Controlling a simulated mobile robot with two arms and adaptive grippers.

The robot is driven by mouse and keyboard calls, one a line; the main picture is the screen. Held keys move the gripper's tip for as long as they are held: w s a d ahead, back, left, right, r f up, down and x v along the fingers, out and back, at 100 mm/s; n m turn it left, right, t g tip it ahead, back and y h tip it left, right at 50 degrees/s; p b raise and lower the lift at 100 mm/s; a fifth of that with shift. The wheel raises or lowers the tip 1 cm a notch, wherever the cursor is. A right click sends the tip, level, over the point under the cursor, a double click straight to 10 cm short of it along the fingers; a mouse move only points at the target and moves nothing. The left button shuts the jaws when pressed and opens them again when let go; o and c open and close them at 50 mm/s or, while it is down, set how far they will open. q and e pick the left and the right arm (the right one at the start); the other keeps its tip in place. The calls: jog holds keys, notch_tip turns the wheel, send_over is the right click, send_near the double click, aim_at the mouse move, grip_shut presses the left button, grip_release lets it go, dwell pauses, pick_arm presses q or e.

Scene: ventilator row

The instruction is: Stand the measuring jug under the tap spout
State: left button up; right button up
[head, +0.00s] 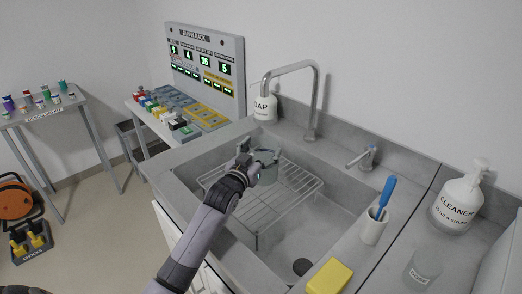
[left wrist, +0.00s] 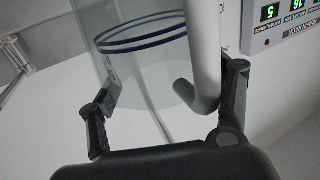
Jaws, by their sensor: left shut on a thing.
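The measuring jug (head: 266,157) is a clear greenish vessel held over the left part of the sink (head: 262,224). In the left wrist view the jug (left wrist: 150,62) shows blue rings and a pale handle (left wrist: 207,60). My left gripper (head: 247,166) is shut on the jug, and its fingers sit at the handle side in the left wrist view (left wrist: 165,105). My right gripper is not in view.
A wire rack (head: 300,185) lies in the sink below the jug. A soap bottle (head: 264,107) stands behind it. A tap lever (head: 365,157), a cup with a blue brush (head: 374,226), a yellow sponge (head: 329,277) and a cleaner bottle (head: 459,203) are on the right.

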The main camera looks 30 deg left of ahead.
pick_arm(q)
jog(key=shift+f, duration=0.2)
jog(key=o, duration=1.5)
jog(key=shift+o, duration=0.2)
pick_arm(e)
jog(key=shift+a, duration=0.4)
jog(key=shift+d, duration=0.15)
pick_arm(q)
jog(key=shift+r, duration=0.2)
jog(key=shift+s, duration=0.3)
jog(key=s, duration=0.7)
jog(key=shift+d+b, duration=0.15)
jog(key=shift+b, duration=0.15)
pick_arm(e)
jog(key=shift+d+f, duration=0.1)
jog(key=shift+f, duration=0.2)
